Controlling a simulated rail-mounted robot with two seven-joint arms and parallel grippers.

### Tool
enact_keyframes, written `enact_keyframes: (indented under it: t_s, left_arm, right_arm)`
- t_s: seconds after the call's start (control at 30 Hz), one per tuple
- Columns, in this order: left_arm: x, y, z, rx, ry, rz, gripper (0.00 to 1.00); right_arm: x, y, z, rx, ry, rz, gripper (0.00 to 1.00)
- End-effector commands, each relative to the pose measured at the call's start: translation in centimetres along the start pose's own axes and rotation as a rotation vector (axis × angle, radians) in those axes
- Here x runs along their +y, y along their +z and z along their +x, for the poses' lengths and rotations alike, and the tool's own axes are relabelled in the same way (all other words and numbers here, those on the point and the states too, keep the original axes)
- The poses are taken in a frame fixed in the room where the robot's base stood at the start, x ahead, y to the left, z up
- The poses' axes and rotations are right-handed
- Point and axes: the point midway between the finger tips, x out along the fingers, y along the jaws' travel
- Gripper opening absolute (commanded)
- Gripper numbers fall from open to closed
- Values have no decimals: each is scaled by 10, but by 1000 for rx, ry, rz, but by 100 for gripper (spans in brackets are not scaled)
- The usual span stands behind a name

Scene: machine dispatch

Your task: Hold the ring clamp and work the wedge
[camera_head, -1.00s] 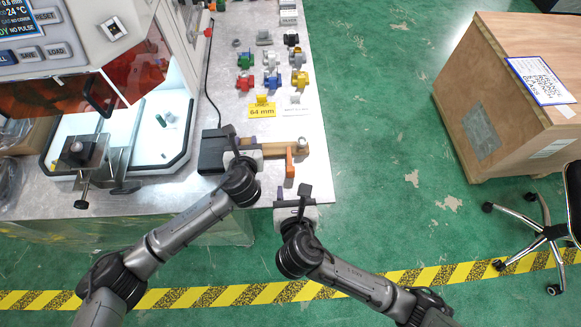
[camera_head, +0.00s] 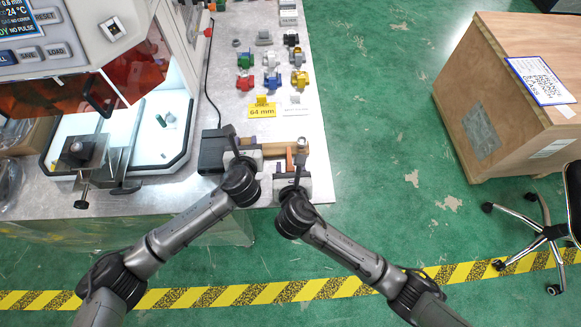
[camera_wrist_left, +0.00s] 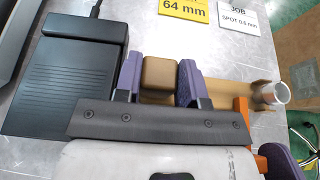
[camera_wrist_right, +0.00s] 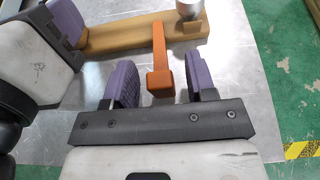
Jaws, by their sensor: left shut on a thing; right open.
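The tan wooden ring clamp (camera_head: 274,150) lies along the table near its front right corner. My left gripper (camera_wrist_left: 158,80) is shut on its left part, a brown block between purple pads. A silver ring (camera_wrist_right: 189,10) sits at the clamp's right end; it also shows in the left wrist view (camera_wrist_left: 272,94). The orange wedge (camera_wrist_right: 159,55) sticks out of the clamp's side toward me. My right gripper (camera_wrist_right: 164,80) is open, with one purple finger on each side of the wedge's thick end and visible gaps. The wedge's inner tip is hidden.
A black foot pedal (camera_wrist_left: 65,85) lies left of the clamp. A yellow "64 mm" card (camera_head: 262,111) and several coloured ring parts (camera_head: 271,80) stand behind. The laser machine's open chamber (camera_head: 165,135) is at left. The table's right edge is close to the clamp's end.

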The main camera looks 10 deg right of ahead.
Motion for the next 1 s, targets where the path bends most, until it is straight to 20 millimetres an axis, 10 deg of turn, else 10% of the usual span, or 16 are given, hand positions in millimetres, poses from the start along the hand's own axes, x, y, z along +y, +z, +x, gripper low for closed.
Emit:
enact_keyframes:
  t_s: [0.57, 1.0]
  left_arm:
    - [0, -1, 0, 1, 1, 0, 6]
    - [0, -1, 0, 1, 1, 0, 6]
  right_arm:
    - [0, 0, 0, 0, 0, 0, 0]
    - [0, 7, 16, -2, -3, -3, 0]
